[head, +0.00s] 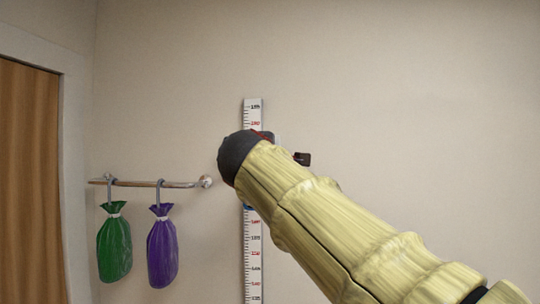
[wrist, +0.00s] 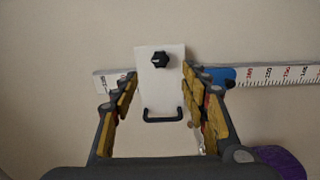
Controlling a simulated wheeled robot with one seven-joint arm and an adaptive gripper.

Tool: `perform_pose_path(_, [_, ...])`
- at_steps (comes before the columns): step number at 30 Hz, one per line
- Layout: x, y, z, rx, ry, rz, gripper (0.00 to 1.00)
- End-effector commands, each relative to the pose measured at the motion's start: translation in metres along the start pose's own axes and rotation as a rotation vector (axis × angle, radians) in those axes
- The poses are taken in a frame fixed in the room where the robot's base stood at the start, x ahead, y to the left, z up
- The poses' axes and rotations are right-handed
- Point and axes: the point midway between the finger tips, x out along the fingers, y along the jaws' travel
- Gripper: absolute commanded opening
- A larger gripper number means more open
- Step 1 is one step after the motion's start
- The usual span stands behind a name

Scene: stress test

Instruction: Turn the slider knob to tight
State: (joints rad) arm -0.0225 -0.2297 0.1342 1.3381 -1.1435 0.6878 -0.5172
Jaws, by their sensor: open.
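The slider is a white plate (wrist: 161,88) on the wall ruler, seen in the wrist view. A black lobed knob (wrist: 160,60) sits near its top and a black U-shaped handle (wrist: 163,116) near its bottom. My gripper (wrist: 160,77) is open, with one finger on each side of the plate. The knob lies between and slightly beyond the fingertips, with no visible contact. In the head view my arm hides most of the slider, and a small dark part (head: 303,158) shows right of it; I cannot tell what it is. No tight marking is readable.
The ruler (head: 253,260) runs vertically on the wall in the head view. A blue part (wrist: 222,75) sits on it beside the slider. A metal rail (head: 140,183) at left holds a green bag (head: 114,245) and a purple bag (head: 161,248). The wall at right is bare.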

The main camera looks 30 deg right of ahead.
Motion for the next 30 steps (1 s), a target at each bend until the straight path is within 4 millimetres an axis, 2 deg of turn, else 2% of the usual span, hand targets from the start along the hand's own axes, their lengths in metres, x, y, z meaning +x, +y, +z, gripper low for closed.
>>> perform_pose_path(3, [-0.016, 0.000, -0.001, -0.001, 0.002, -0.001, 0.45])
perform_pose_path(7, [-0.024, -0.001, 0.000, 0.000, 0.000, -0.002, 0.45])
perform_pose_path(26, [-0.026, -0.001, 0.001, 0.026, -0.003, -0.003, 0.45])
perform_pose_path(28, [-0.025, -0.016, -0.002, 0.108, -0.001, -0.045, 0.45])
perform_pose_path(30, [-0.021, -0.050, -0.008, 0.167, 0.000, -0.116, 0.45])
